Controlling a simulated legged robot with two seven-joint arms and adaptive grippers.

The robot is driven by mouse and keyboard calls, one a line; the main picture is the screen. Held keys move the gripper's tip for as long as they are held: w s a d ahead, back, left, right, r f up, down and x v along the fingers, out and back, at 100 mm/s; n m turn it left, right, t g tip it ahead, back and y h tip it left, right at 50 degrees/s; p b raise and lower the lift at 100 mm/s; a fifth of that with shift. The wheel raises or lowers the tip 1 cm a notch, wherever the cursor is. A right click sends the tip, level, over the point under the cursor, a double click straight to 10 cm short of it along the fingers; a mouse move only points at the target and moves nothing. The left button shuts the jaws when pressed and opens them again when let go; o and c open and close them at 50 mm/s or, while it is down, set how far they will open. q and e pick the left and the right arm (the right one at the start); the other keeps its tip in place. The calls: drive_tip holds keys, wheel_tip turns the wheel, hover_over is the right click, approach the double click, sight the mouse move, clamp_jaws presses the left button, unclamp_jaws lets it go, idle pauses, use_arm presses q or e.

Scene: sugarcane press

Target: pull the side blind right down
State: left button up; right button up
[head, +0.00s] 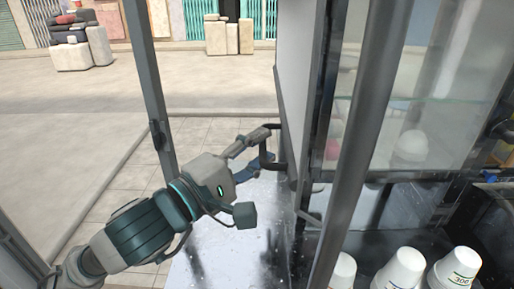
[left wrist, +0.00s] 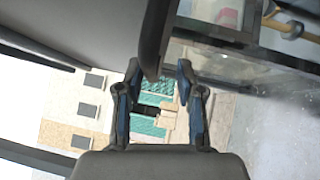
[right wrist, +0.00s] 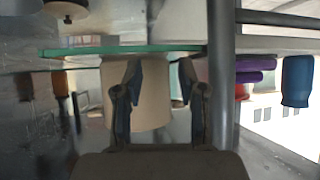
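The side blind (head: 294,72) is a pale grey panel seen nearly edge-on in the head view, with a dark lower edge. A black loop handle (head: 270,158) sticks out near its lower end. My left gripper (head: 262,149) is at this handle, with one finger above and one below. In the left wrist view, the left fingers (left wrist: 159,68) are spread, and a dark bar (left wrist: 153,42) at the blind's edge reaches between their tips. Contact cannot be told. My right gripper (right wrist: 158,66) shows only in its wrist view, open, with nothing between its fingers.
A grey post (head: 357,130) and a glass cabinet stand right of the blind. White cups (head: 402,268) stand on the counter at lower right. Another post (head: 152,90) stands at left. In the right wrist view, a beige cylinder (right wrist: 145,105) is behind the fingers.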

use_arm(q)
drive_tip(key=v, duration=1.2)
